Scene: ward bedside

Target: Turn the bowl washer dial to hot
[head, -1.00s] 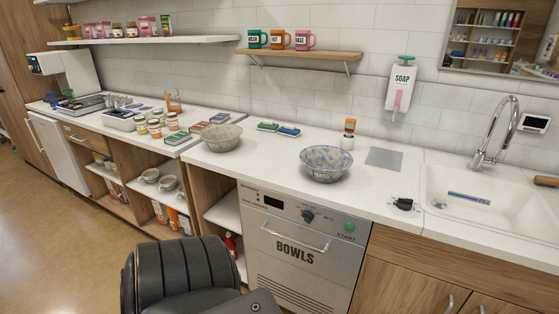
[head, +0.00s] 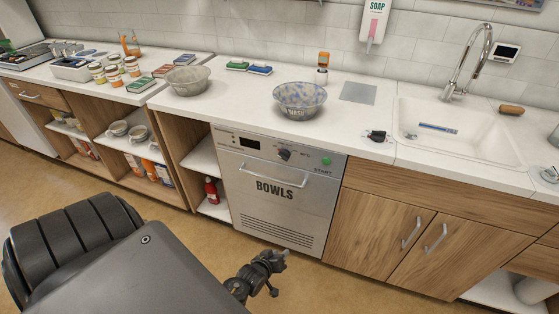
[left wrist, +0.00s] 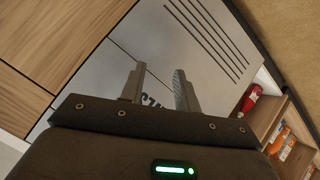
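The bowl washer (head: 275,205) is a steel front marked BOWLS, set under the counter. Its dark dial (head: 284,154) is on the top panel, between a small black display (head: 250,142) and the green START button (head: 326,161). I cannot read the dial's setting. My left gripper (head: 282,257) is low in front of the washer, well below the dial and apart from it. In the left wrist view its two fingers (left wrist: 158,88) are apart and empty, with the washer front behind them.
A bar handle (head: 273,175) juts from the washer below the dial. Another black knob (head: 377,136) sits on the counter beside the sink (head: 455,135). A speckled bowl (head: 300,99) stands above the washer. The floor in front is clear.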

